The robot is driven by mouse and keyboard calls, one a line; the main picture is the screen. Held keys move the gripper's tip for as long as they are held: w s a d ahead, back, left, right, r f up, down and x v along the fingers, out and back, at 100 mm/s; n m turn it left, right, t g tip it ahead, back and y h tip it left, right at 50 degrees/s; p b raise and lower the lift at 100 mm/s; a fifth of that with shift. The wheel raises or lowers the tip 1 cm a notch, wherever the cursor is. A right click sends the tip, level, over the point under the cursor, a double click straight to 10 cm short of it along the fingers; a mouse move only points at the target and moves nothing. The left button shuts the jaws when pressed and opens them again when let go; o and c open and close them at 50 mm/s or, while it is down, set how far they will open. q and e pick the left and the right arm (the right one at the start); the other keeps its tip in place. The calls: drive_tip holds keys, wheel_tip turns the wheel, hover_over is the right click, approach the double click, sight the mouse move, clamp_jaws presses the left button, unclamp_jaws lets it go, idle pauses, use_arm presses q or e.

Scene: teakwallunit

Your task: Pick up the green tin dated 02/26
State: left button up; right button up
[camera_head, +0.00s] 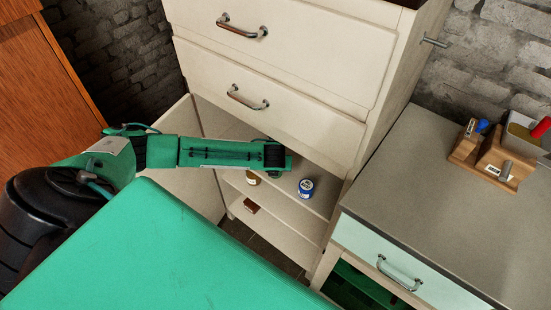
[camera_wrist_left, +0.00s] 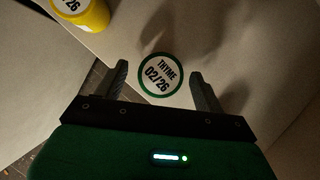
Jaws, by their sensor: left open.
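The green tin (camera_wrist_left: 161,74) shows from above in the left wrist view, with a green rim and a white lid reading THYME 02/26. My left gripper (camera_wrist_left: 159,76) is open, its two fingers on either side of the tin with gaps between; I cannot tell how far down they reach. In the head view my left gripper (camera_head: 275,172) is over the cabinet's open shelf and the green tin is hidden there. My right gripper is not in view.
A yellow tin (camera_wrist_left: 83,14) stands close by; it also shows in the head view (camera_head: 252,179). A blue tin (camera_head: 306,188) stands on the same shelf (camera_head: 318,206), to the right. A brown item (camera_head: 250,206) lies on the lower shelf. Drawers (camera_head: 285,100) rise above the opening.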

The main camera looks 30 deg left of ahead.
use_arm(q)
drive_tip(key=shift+x, duration=1.2)
drive_tip(key=shift+w+a+f, duration=0.1)
drive_tip(key=shift+w+f, duration=0.2)
drive_tip(key=shift+c, duration=1.1)
drive_tip(key=c, duration=0.9)
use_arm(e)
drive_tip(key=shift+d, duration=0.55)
use_arm(q)
drive_tip(key=shift+r, duration=0.1)
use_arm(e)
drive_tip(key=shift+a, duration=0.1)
